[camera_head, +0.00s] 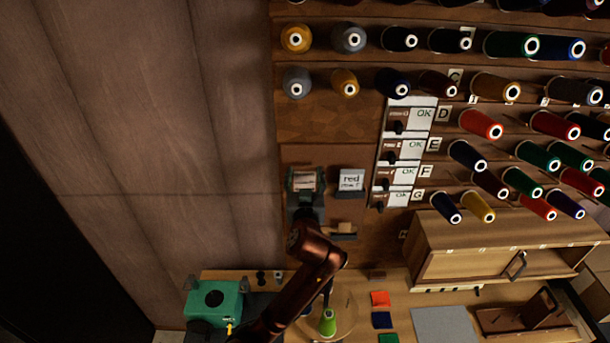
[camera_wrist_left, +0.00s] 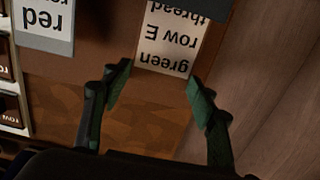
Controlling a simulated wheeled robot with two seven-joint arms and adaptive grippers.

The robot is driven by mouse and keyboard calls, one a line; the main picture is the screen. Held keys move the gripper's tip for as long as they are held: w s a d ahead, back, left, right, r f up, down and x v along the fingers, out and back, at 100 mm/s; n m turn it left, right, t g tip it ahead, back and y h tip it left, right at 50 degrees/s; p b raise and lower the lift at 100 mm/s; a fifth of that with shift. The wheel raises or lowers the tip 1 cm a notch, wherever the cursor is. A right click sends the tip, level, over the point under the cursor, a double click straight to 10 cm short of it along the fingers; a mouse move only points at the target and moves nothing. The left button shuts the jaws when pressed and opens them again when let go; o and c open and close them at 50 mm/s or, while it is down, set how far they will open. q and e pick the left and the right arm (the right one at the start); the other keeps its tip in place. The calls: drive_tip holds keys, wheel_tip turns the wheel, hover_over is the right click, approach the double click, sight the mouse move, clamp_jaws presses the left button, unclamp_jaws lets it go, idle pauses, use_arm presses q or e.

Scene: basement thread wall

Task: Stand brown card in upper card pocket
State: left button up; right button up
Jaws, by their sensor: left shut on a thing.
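The card (camera_wrist_left: 168,40) between my left fingers has a pale face with brown edges and reads "green row E thread", upside down in the left wrist view. In the head view the gripper (camera_head: 305,183) holds the card (camera_head: 304,180) close to the brown wall panel, left of a red-labelled card (camera_head: 351,176). A dark piece (camera_wrist_left: 215,9), perhaps the card pocket, shows beside the card's far end. I cannot tell whether the card is inside it. My right gripper is not in view.
Below is a dark ledge (camera_head: 343,237) with a small brown piece. Thread spools fill the wall at right. The bench holds a green box (camera_head: 214,301), a green spool (camera_head: 328,322) and a grey mat (camera_head: 443,325).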

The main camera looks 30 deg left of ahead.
use_arm(q)
drive_tip(key=shift+f, duration=0.35)
idle(0.4)
drive_tip(key=o, duration=0.9)
drive_tip(key=v, duration=1.2)
